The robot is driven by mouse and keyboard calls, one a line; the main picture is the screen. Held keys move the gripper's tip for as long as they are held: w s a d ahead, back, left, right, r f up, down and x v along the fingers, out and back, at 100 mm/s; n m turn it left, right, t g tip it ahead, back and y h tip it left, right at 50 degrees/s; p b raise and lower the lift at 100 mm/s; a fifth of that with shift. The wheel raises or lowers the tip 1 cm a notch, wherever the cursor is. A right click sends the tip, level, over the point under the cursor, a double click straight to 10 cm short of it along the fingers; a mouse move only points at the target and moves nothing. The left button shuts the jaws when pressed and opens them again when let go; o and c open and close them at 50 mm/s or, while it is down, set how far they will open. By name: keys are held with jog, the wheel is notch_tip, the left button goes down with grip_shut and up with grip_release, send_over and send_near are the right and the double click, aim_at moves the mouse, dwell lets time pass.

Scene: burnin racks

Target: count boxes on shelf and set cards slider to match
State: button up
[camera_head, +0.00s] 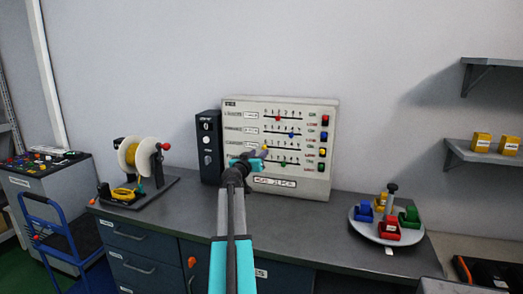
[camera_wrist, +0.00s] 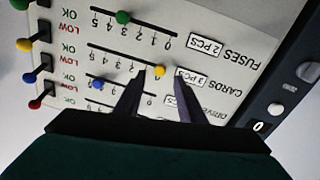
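The control panel (camera_head: 323,150) stands on the bench with several slider rows. The cards slider's yellow knob (camera_wrist: 159,71) sits near the 0 end of its track, beside the label (camera_wrist: 190,80) that seems to read 3 PCS. My gripper (camera_wrist: 158,84) is upside down to the panel in the wrist view, its two fingers apart on either side of the yellow knob. I cannot tell whether they touch it. In the head view my gripper (camera_head: 252,158) is at the panel's lower left. Two yellow boxes, one left (camera_head: 482,142) and one right (camera_head: 509,146), sit on the lower shelf (camera_head: 485,157).
A green knob (camera_wrist: 123,17) and a blue knob (camera_wrist: 96,84) sit on neighbouring tracks. A black box (camera_head: 208,147) stands left of the panel, with a cable reel (camera_head: 130,155) beyond it. A round tray (camera_head: 371,231) with coloured blocks is at right. The upper shelf (camera_head: 495,62) looks empty.

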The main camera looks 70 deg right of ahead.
aim_at(265, 148)
jog(key=shift+d+p, duration=0.6)
jog(key=shift+d, duration=1.75)
grip_shut()
